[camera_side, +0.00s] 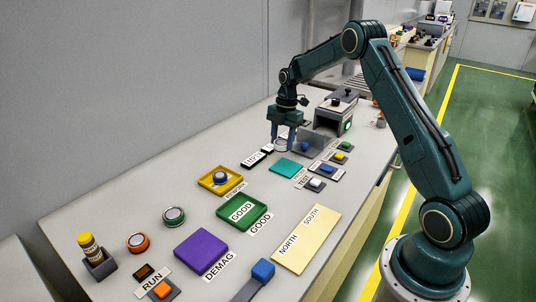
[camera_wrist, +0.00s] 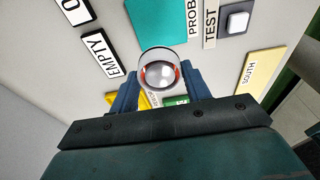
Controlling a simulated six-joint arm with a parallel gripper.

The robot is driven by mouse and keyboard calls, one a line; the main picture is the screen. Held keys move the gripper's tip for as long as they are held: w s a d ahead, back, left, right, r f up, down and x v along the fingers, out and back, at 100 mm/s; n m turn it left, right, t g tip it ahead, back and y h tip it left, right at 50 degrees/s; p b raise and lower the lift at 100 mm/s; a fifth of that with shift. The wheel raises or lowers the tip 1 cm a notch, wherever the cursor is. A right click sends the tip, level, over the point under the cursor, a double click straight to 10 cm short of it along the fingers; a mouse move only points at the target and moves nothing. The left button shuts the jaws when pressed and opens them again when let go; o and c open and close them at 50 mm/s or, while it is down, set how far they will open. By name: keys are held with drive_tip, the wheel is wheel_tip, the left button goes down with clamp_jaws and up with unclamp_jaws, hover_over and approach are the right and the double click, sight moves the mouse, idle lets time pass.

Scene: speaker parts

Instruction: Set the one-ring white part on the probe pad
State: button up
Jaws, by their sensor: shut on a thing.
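My gripper (camera_side: 284,143) is shut on a round white-rimmed part with a silver dome. In the wrist view the part (camera_wrist: 160,72) sits between the two blue fingers (camera_wrist: 160,90); I cannot count its rings. In the side view only a pale edge of the part (camera_side: 281,146) shows between the fingertips, and its height above the bench is hard to tell. The teal probe pad (camera_side: 287,167) lies bare on the bench, nearer the side camera than my gripper. It also shows at the top of the wrist view (camera_wrist: 165,20), ahead of the held part.
A grey machine (camera_side: 331,118) stands right behind my gripper. White, yellow and blue buttons sit right of the pad. A yellow tray (camera_side: 237,184) holds a blue-topped part. Orange (camera_side: 137,243) and green-ringed (camera_side: 174,217) parts, a green tray (camera_side: 222,210) and a purple pad (camera_side: 201,248) lie nearer.

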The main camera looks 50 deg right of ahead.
drive_tip(key=shift+s+d+f, duration=0.2)
drive_tip(key=shift+d+f, duration=0.4)
drive_tip(key=shift+f, duration=0.1)
drive_tip(key=shift+s+d+f, duration=0.15)
drive_tip(key=shift+d+f, duration=0.4)
drive_tip(key=shift+f, duration=0.1)
drive_tip(key=shift+f, duration=0.2)
drive_tip(key=shift+f, duration=2.25)
drive_tip(key=shift+f, duration=0.3)
drive_tip(key=o, duration=1.3)
drive_tip(key=shift+f, duration=0.1)
wheel_tip(320, 180, up, 14)
drive_tip(key=d, duration=0.2)
